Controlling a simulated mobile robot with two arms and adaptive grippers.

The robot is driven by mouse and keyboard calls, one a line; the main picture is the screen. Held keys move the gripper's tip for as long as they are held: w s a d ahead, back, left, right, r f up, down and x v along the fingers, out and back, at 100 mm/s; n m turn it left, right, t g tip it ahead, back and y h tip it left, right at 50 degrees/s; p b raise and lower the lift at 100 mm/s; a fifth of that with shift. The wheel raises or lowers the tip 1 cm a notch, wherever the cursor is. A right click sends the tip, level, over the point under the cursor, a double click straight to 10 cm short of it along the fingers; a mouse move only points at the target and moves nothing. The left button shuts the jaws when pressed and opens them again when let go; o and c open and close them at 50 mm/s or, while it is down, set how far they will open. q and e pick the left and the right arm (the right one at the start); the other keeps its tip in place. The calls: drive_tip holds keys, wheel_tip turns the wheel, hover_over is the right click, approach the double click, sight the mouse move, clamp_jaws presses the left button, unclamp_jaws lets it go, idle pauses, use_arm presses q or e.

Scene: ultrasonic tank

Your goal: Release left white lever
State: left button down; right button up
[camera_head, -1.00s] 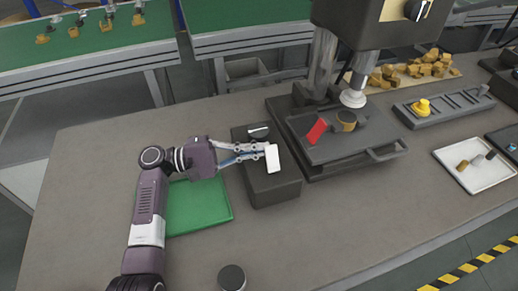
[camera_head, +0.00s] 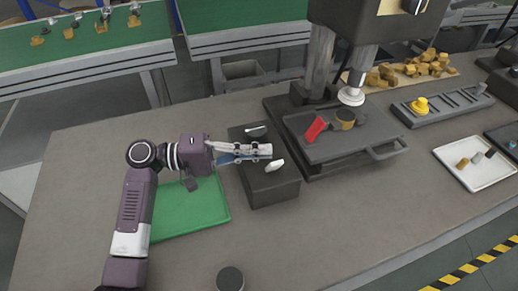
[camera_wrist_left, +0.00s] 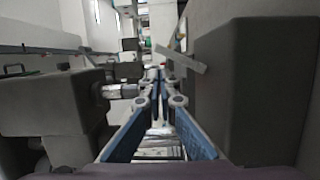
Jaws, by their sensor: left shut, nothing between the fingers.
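A dark box (camera_head: 270,187) stands on the bench and carries a white lever (camera_head: 275,165), seen as a thin, slightly tilted sliver. A second small light part (camera_head: 257,131) sits at the box's back end. My left gripper (camera_head: 269,150) reaches over the box from the left, its fingers shut and empty just behind the white lever. Whether they touch it I cannot tell. In the left wrist view a pale tilted bar (camera_wrist_left: 180,58), probably the lever, lies by the closed fingertips (camera_wrist_left: 159,76). My right gripper does not show.
A green tray (camera_head: 190,212) lies under my left arm. Right of the box is a dark press base (camera_head: 335,150) with a red part (camera_head: 316,128). A dark round cylinder (camera_head: 230,279) stands at the front.

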use_arm(q)
drive_tip(key=a, duration=0.7)
drive_tip(key=shift+s+a, duration=0.25)
idle(0.5)
